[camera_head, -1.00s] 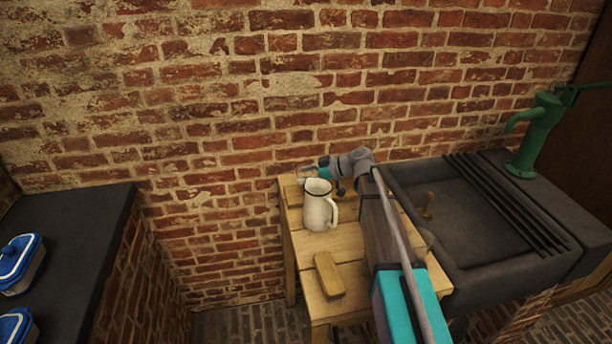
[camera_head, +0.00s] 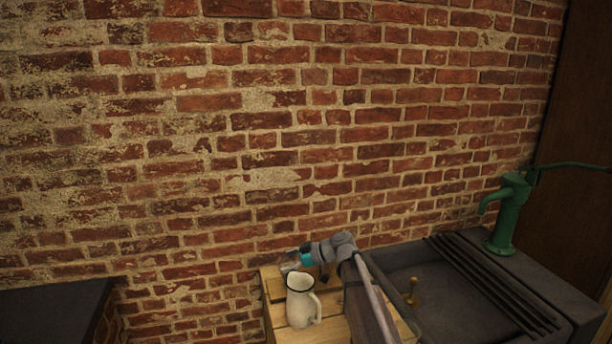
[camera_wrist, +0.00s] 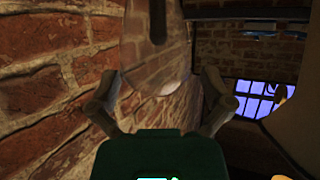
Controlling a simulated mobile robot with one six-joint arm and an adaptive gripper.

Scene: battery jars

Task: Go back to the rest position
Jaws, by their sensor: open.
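My gripper (camera_head: 288,265) is at the end of my arm, above the back left part of the wooden table and just behind a white jug. It is small and partly hard to make out in the head view. In the wrist view my gripper (camera_wrist: 160,75) shows two fingers spread wide apart. A blurred, see-through shape (camera_wrist: 152,40) lies beyond and between the fingers; I cannot tell what it is or whether it touches them. The white jug (camera_head: 300,308) stands upright, with a dark rim and a handle on its right.
The wooden table (camera_head: 277,318) stands against the brick wall (camera_head: 250,140). A dark stone sink (camera_head: 450,290) is on the right, with a green hand pump (camera_head: 508,215) behind. A dark counter (camera_head: 50,310) is at the lower left, with a gap before the table.

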